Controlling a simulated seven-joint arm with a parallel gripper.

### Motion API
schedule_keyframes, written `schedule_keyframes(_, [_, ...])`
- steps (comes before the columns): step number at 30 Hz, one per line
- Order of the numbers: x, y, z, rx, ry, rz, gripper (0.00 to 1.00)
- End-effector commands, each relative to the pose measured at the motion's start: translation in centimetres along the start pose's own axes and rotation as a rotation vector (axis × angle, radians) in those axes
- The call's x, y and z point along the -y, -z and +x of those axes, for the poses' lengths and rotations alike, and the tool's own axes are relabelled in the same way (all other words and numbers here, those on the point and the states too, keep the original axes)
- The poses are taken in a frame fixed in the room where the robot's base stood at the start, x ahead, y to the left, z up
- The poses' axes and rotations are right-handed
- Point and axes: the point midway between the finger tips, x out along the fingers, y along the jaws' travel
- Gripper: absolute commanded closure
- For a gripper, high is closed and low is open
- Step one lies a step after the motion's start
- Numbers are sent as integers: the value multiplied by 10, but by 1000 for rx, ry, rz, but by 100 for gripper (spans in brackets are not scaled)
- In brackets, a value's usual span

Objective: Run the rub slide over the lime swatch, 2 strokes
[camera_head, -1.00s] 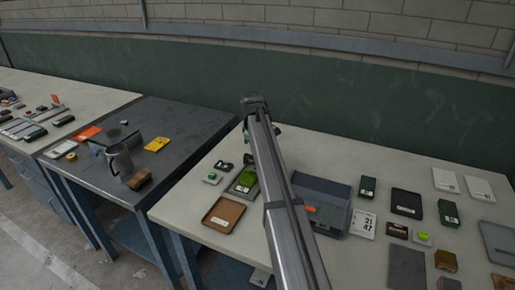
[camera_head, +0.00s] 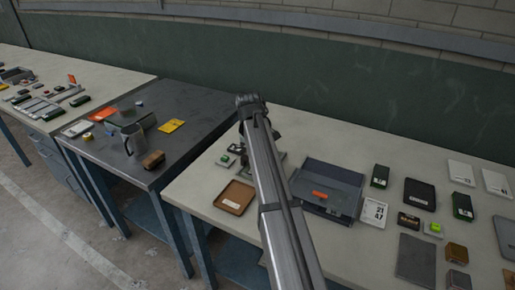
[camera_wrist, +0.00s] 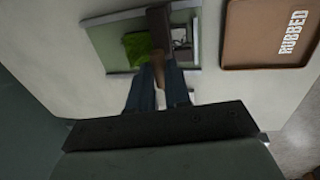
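The lime swatch (camera_wrist: 137,46) lies on a pale-rimmed tray (camera_wrist: 108,48) in the wrist view. A dark brown block (camera_wrist: 158,22), apparently the rub slide, lies over the tray just right of the lime and partly covers it. The fingers of my gripper (camera_wrist: 160,72) come together at the block's near end and appear shut on it. I cannot tell whether the block touches the swatch. In the head view my arm hides the swatch and most of its tray; the fingertips are not visible there.
A brown tray marked "RUBBED" (camera_wrist: 268,50) lies right of the swatch tray; it also shows in the head view (camera_head: 235,197). A dark grey box (camera_head: 327,190) stands right of my arm. Several small cases and cards cover the right side. A metal jug (camera_head: 133,140) stands on the dark table.

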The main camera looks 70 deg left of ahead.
Motion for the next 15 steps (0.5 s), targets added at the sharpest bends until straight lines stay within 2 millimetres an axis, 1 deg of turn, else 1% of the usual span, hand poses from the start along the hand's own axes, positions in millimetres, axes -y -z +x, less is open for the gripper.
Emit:
schedule_keyframes(1, [6, 0, 0, 0, 13, -2, 79])
schedule_keyframes(8, [5, 0, 0, 0, 11, -2, 57])
schedule_keyframes(15, [4, 0, -1, 0, 8, -2, 57])
